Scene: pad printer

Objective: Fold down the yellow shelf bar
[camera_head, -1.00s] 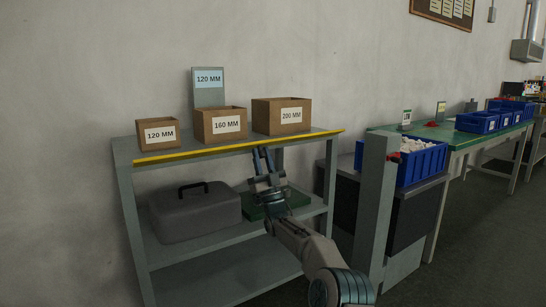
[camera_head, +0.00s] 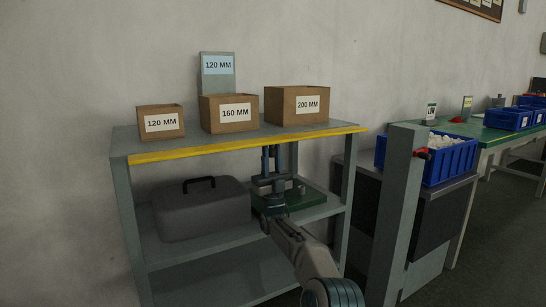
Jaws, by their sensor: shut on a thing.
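The yellow shelf bar (camera_head: 215,147) runs along the front edge of the grey shelf unit's top board (camera_head: 190,141), level with it. My gripper (camera_head: 270,150) is below the right half of the bar, its fingers pointing up. The fingertips meet the bar's lower edge, and their very ends are hard to see there. The jaws are shut on the bar.
Cardboard boxes marked 120 MM (camera_head: 160,122), 160 MM (camera_head: 229,113) and 200 MM (camera_head: 297,106) stand on the top board. A grey case (camera_head: 202,210) and a green item (camera_head: 312,197) are on the shelf below. A grey post (camera_head: 397,210) stands to the right.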

